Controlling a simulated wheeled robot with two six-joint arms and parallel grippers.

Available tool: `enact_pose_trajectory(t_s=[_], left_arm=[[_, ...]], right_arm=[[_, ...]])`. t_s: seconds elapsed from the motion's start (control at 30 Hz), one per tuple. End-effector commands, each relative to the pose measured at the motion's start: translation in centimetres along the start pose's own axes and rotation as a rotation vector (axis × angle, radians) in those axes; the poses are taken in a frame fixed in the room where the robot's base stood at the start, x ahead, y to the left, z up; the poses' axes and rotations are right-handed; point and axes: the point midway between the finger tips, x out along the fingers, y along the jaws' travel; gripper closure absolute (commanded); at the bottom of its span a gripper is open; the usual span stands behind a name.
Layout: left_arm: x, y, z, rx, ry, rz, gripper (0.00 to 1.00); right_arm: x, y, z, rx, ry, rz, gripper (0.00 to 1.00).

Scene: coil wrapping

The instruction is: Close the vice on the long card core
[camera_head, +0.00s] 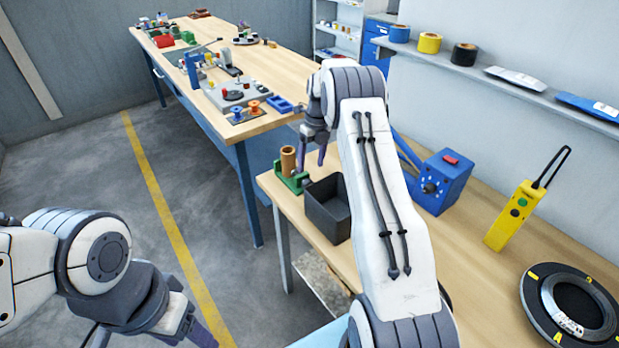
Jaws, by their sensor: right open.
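A brown card core (288,161) stands upright at the green vice (297,183), near the left edge of the near bench. I cannot tell whether the vice jaws touch the core. My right gripper (312,157) is open, its purple fingers pointing down, just right of the core and above the vice. Nothing shows between its fingers. My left gripper (203,334) is low at the left, over the floor, away from the bench; its jaws are not clear.
A black open bin (325,210) stands right beside the vice. A blue box with a red button (440,182), a yellow handheld unit (514,215) and a black ring-shaped coil (535,305) are on the near bench (480,265). A cluttered long bench (270,65) lies beyond.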

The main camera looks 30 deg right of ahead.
Motion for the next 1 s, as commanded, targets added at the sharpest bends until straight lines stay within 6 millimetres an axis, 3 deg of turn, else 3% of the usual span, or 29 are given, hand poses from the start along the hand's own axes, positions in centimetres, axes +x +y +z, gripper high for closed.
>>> enact_pose_trajectory(t_s=[0.2,0.57,0.67,0.77,0.87,1.0], left_arm=[[0.5,0.0,0.0,0.0,0.0,0.0,0.38],[0.5,0.0,0.0,0.0,0.0,0.0,0.38],[0.5,0.0,0.0,0.0,0.0,0.0,0.38],[0.5,0.0,0.0,0.0,0.0,0.0,0.38],[0.5,0.0,0.0,0.0,0.0,0.0,0.38],[0.5,0.0,0.0,0.0,0.0,0.0,0.38]], right_arm=[[-2.5,-0.1,0.0,0.0,-0.002,-0.001,0.24],[-2.9,0.1,0.0,-0.003,0.0,0.0,0.24],[-3.3,1.3,0.1,-0.066,0.0,-0.002,0.24],[-4.5,5.1,0.2,-0.264,0.003,-0.008,0.24],[-6.2,11.4,-0.6,-0.604,0.009,-0.016,0.24],[-8.3,21.3,-4.3,-1.212,0.023,-0.026,0.24]])
